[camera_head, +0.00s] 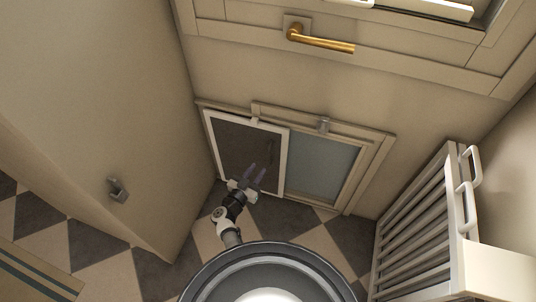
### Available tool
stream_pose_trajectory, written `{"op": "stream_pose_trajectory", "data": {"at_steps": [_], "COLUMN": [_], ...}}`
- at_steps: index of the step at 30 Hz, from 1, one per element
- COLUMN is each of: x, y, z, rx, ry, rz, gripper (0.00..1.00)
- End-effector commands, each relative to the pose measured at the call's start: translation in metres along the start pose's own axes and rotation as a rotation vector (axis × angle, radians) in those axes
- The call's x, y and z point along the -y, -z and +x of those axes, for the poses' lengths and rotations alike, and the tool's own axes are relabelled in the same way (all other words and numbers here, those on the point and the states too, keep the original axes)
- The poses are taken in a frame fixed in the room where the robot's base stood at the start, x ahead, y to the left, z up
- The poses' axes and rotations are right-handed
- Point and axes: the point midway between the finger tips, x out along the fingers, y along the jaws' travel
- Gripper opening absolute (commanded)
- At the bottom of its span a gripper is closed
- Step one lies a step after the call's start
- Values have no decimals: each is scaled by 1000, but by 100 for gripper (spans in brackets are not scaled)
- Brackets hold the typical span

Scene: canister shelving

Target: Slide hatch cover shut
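The hatch cover appears to be the white-framed panel with a dark face (235,142), low on the wall in the head view. A thin dark upright bar, perhaps its handle (270,151), shows near its right side. To its right, the beige hatch frame (372,165) surrounds a blue-grey area (318,165) that the panel does not cover. My gripper (256,171) is in front of the panel's lower right part. Its two purplish fingers point up and are apart, with nothing seen between them. I cannot tell whether they touch the panel.
A small metal fitting (323,125) sits on the frame's top. A brass handle (320,40) is above on the wall. A slatted rack with white handles (425,225) stands at right. A wall with a small metal fixture (117,189) closes the left. Checkered floor (300,227) lies below.

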Motion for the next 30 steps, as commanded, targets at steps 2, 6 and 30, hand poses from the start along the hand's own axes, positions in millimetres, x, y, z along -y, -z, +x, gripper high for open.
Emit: {"op": "stream_pose_trajectory", "data": {"at_steps": [2, 6, 30], "x": [-1, 0, 1], "y": [-4, -5, 0], "z": [20, 50, 96], "rx": [-3, -3, -1], "ry": [-4, -3, 2], "rz": [4, 5, 2], "gripper": [29, 29, 15]}}
